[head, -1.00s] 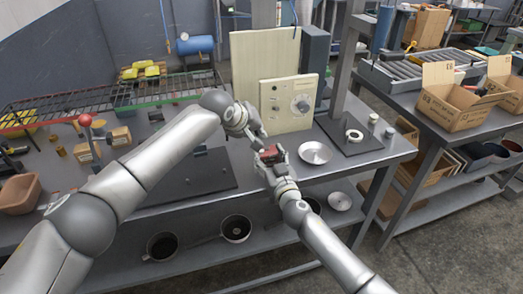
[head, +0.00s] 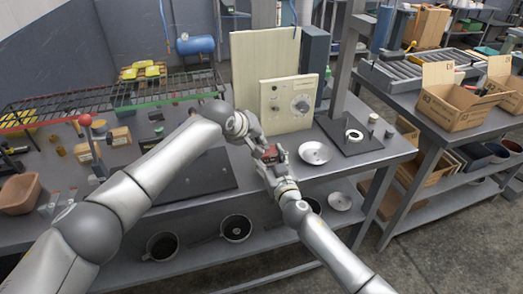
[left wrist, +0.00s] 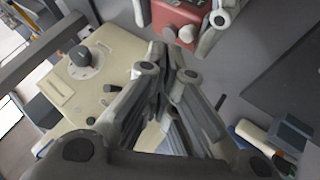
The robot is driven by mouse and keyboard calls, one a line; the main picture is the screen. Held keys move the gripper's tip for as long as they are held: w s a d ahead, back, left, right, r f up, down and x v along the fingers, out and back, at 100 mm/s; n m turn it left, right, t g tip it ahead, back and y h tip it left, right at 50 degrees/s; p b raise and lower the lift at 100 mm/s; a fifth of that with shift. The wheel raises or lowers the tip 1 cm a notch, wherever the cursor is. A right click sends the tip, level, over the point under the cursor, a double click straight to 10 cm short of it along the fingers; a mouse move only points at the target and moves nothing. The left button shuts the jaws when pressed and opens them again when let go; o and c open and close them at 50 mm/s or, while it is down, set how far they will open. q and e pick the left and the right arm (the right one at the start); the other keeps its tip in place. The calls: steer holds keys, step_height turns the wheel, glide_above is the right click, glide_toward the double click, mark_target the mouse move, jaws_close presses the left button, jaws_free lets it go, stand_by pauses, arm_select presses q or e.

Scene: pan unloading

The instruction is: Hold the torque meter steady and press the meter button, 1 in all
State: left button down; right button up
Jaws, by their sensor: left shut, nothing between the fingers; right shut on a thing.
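The torque meter (head: 271,151) is a small red block in the head view, above the front part of the bench. My right gripper (head: 269,156) is shut on it. In the left wrist view the red meter (left wrist: 178,17) is at the top, between the right gripper's fingers (left wrist: 182,14). A small grey knob-like part (left wrist: 187,33), perhaps the button, shows at its lower edge. My left gripper (head: 259,141) is shut and empty, close to the meter. Its fingertips (left wrist: 165,62) point toward the meter; whether they touch it I cannot tell.
A cream panel with a dial (head: 289,106) stands behind the grippers. A metal dish (head: 315,153) lies close on the right, and a dark stand base (head: 349,145) is beyond it. A dark flat plate (head: 190,183) lies on the bench under my left arm.

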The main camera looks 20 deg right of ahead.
arm_select(q)
steer(key=shift+f, duration=0.1)
stand_by(0.7)
steer(key=shift+f, duration=0.35)
steer(key=shift+f, duration=0.4)
stand_by(0.6)
stand_by(0.4)
steer(key=shift+r, duration=0.85)
steer(key=shift+r, duration=0.1)
step_height(320, 180, up, 5)
steer(key=shift+f, duration=0.1)
stand_by(0.5)
